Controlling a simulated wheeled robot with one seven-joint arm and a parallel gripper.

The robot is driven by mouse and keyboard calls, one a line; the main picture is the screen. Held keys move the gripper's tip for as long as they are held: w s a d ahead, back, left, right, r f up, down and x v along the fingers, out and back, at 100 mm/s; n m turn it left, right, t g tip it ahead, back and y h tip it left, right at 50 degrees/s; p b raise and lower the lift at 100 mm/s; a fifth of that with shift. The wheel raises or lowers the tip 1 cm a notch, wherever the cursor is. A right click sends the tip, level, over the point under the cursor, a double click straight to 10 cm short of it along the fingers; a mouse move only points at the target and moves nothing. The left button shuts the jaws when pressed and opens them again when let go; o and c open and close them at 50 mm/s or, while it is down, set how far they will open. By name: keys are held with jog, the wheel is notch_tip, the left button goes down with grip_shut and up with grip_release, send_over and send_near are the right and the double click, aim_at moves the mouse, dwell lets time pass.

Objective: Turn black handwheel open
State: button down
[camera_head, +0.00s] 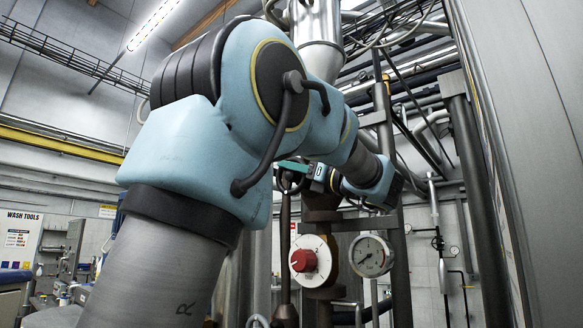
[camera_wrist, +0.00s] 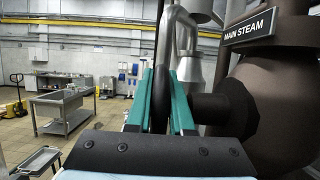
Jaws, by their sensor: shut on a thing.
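The black handwheel (camera_wrist: 161,72) shows nearly edge-on in the wrist view. Its rim stands upright between the two green fingers of my gripper (camera_wrist: 160,98), which is shut on it. A dark stem (camera_wrist: 225,113) runs right from the wheel to a brown pipe body with a "MAIN STEAM" sign (camera_wrist: 250,28). In the head view my gripper (camera_head: 292,168) is small and partly hidden by my blue arm. A piece of the black wheel (camera_head: 284,184) shows below the green fingers there. How far the wheel is turned cannot be told.
A red knob (camera_head: 303,260) on a white dial and a round pressure gauge (camera_head: 371,255) sit below my gripper. Dark vertical pipes (camera_head: 478,200) and a large metal wall (camera_head: 535,130) stand at right. In the wrist view, a steel table (camera_wrist: 62,108) stands on open floor at left.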

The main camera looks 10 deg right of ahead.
jog(key=g+h, duration=0.1)
jog(key=g, duration=0.1)
jog(key=g+h, duration=0.1)
jog(key=shift+w+a+h, duration=0.3)
jog(key=shift+w+a+f+g+h, duration=0.1)
jog(key=shift+g+h, duration=0.4)
jog(key=shift+w+a+f+g+h, duration=0.1)
jog(key=shift+g+h, duration=0.4)
jog(key=shift+w+a+f+g+h, duration=0.1)
jog(key=shift+f+g+h, duration=0.05)
jog(key=shift+g+h, duration=0.4)
jog(key=shift+w+a+f+g+h, duration=0.1)
jog(key=shift+g+h, duration=0.45)
jog(key=shift+f+g+h, duration=0.2)
jog(key=shift+g+h, duration=0.5)
jog(key=c, duration=1.1)
grip_release()
